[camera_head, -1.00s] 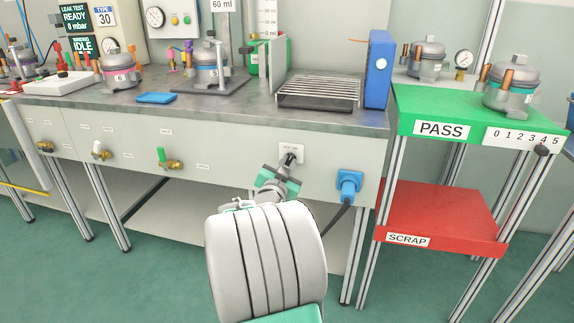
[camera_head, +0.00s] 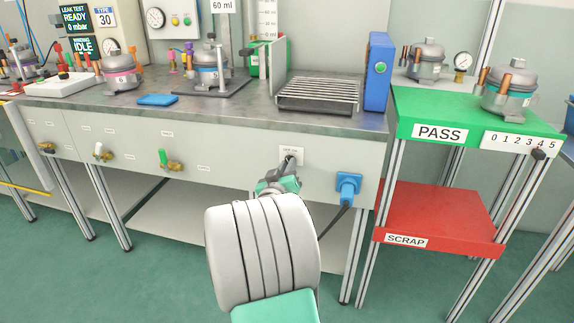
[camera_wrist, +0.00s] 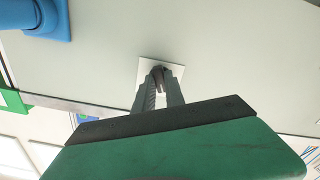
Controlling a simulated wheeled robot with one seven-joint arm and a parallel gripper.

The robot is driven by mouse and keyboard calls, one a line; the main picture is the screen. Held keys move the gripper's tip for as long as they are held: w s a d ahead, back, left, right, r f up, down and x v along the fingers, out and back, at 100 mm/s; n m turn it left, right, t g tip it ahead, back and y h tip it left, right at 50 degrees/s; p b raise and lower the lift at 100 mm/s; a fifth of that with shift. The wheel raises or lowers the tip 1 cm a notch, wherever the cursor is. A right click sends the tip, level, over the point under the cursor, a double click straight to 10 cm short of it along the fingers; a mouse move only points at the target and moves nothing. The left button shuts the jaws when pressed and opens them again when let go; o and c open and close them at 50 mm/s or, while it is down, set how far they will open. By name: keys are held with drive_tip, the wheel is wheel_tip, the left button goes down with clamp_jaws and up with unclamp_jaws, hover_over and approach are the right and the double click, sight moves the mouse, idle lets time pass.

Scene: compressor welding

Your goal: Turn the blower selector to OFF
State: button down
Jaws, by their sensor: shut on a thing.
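The blower selector is a small dark knob (camera_wrist: 160,72) on a white plate (camera_head: 291,154) on the bench's front panel. In the head view my gripper (camera_head: 289,162) is at the plate and covers most of the knob. In the wrist view (camera_wrist: 160,80) its two grey fingers are closed around the dark knob in front of the plate. The plate's lettering is too small and too covered to read, so I cannot tell which position the knob points to.
A blue plug with a cable (camera_head: 348,187) sits on the panel just right of the plate. A green-handled valve (camera_head: 165,158) is to the left. The grey bench top (camera_head: 230,110) overhangs above. A green PASS shelf (camera_head: 440,133) and red SCRAP shelf (camera_head: 440,215) stand at right.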

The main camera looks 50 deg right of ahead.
drive_tip(key=shift+s+n, duration=0.1)
drive_tip(key=shift+n, duration=0.5)
drive_tip(key=c, duration=1.6)
unclamp_jaws()
drive_tip(key=shift+d, duration=0.15)
drive_tip(key=shift+o, duration=1)
drive_tip(key=p+v, duration=0.1)
drive_tip(key=v, duration=0.7)
